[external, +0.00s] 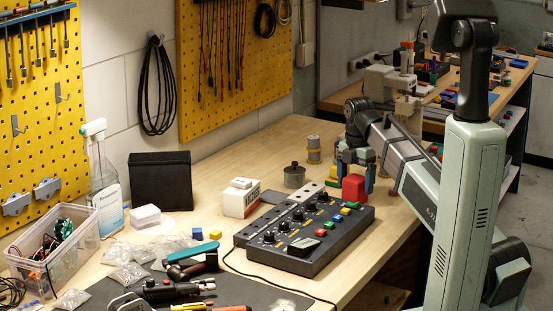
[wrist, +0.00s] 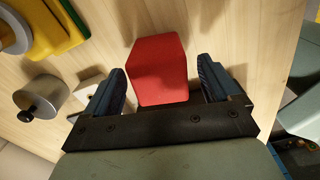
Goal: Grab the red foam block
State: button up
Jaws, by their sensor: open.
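The red foam block (wrist: 160,70) stands on the wooden bench between my gripper's two blue-tipped fingers in the wrist view, with a gap visible on each side. My gripper (wrist: 163,88) is open and empty. In the external view the red block (external: 354,188) shows just behind the dark control box, and my gripper (external: 357,168) is down around it, with one finger at its left and one at its right. The block's upper part is partly hidden by the gripper there.
A dark control box (external: 290,259) with knobs and coloured buttons lies close in front of the block. A grey metal pot (wrist: 40,97) and a yellow-and-green object (wrist: 50,28) are at the left in the wrist view.

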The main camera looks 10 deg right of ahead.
jog(key=shift+f, duration=1.45)
jog(key=c, duration=1)
